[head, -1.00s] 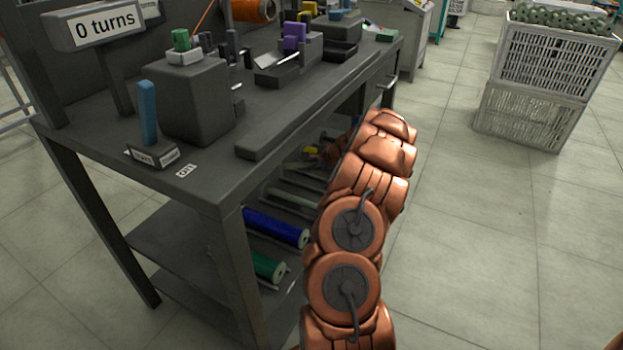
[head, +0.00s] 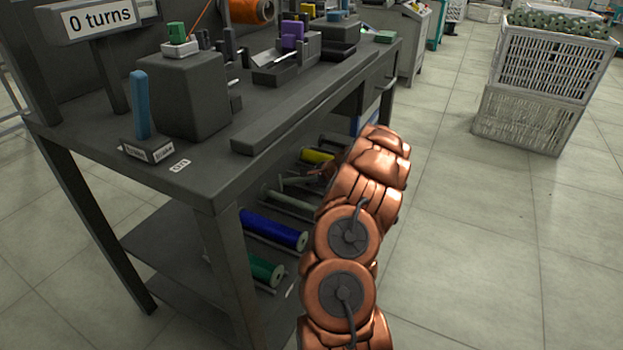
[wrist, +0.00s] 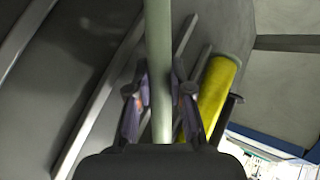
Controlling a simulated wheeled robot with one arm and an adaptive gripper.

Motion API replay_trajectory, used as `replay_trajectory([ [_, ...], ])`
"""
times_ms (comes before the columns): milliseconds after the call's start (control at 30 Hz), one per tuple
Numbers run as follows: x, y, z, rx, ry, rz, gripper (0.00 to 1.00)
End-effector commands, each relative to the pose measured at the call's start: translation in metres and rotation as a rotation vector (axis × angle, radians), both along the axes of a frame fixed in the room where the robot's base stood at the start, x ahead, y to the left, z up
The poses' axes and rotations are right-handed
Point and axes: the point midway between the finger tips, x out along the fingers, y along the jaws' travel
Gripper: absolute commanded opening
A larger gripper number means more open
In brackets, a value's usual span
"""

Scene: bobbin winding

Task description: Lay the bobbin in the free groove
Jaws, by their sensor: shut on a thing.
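The bobbin is a slim pale grey-green rod in the wrist view (wrist: 160,70), running up the picture between the fingers of my gripper (wrist: 160,105). My gripper is shut on it. In the head view its pale end (head: 293,182) shows over the lower shelf, left of my arm, which hides most of my gripper. Pale rails (wrist: 100,115) mark the grooves on the shelf. A stretch of rails without a coloured bobbin (head: 290,205) lies between the blue and yellow bobbins. I cannot tell whether the held bobbin touches the rails.
A yellow bobbin (head: 318,156) lies beyond the held one and just right of it in the wrist view. A blue bobbin (head: 275,230) and a green bobbin (head: 264,268) lie nearer. The dark tabletop (head: 205,172) is above the shelf. Open floor lies right.

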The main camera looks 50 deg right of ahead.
Motion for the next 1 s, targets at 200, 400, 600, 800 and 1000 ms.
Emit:
replay_trajectory([
  [200, 0.0005, 0.0005, -0.0059, 0.000, 0.001, 0.001, 0.00],
  [400, -0.0001, 0.0004, -0.0064, 0.000, 0.002, 0.001, 0.30],
  [600, -0.0005, 0.0001, -0.0065, 0.000, 0.002, 0.000, 0.45],
  [800, -0.0005, -0.0002, -0.0063, 0.000, 0.001, 0.000, 0.45],
  [1000, -0.0008, -0.0007, 0.0006, 0.000, 0.001, 0.000, 0.45],
])
